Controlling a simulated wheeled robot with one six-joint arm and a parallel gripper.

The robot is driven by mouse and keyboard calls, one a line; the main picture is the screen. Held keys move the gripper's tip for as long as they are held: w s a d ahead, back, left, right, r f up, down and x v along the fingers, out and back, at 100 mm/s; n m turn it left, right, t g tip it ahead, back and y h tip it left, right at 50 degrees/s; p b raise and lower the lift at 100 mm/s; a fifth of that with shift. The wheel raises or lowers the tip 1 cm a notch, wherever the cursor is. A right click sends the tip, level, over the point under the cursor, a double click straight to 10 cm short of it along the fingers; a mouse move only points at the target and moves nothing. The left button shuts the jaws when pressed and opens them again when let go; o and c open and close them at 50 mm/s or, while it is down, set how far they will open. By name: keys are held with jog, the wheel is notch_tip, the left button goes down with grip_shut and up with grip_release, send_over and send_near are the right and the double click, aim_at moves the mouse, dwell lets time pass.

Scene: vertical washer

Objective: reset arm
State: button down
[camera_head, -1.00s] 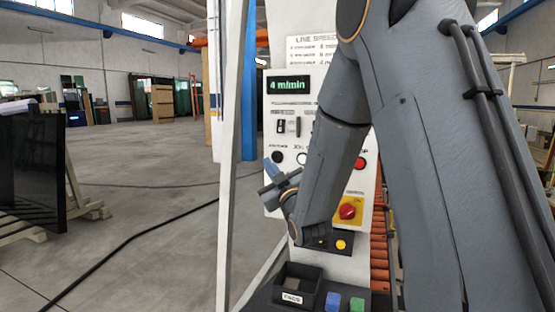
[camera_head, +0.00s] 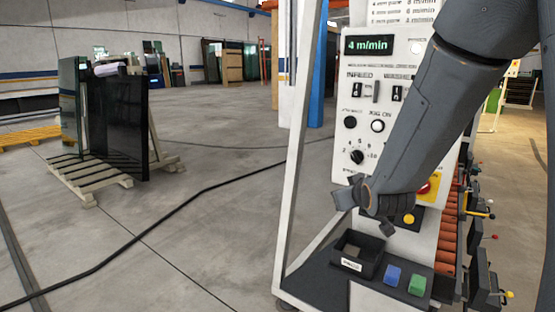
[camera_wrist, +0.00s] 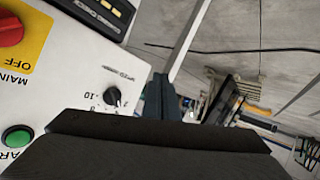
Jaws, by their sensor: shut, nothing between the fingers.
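My gripper (camera_head: 348,195) is shut and empty at the end of my arm, in front of the lower part of the white control panel (camera_head: 395,30). In the wrist view its narrow fingers (camera_wrist: 158,97) show beyond a dark part of my own wrist. My forearm covers part of the panel and its right-hand controls. The wrist view shows the panel upside down, with a red main switch (camera_wrist: 10,28) on yellow, a green button (camera_wrist: 17,138) and a black speed knob (camera_wrist: 113,95).
Below the panel, a black open box (camera_head: 372,250), a blue block (camera_head: 392,275) and a green block (camera_head: 418,285) stand on a dark ledge. A white post (camera_head: 302,130) stands left of the panel. Orange rollers lie at right. Dark glass sheets (camera_head: 110,120) lean on a wooden rack; open floor lies between.

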jog(key=s+f+m+g, duration=0.1)
jog(key=s+f+g, duration=0.2)
jog(key=s, duration=0.6)
jog(key=s+f+m+g, duration=0.1)
jog(key=s+f+g, duration=0.3)
jog(key=s, duration=0.5)
jog(key=s+f+m+g, duration=0.1)
jog(key=s+f+g, duration=0.3)
jog(key=s, duration=0.5)
jog(key=shift+a+f+m+g, duration=0.15)
jog(key=shift+a+m+g, duration=0.15)
jog(key=shift+d, duration=0.1)
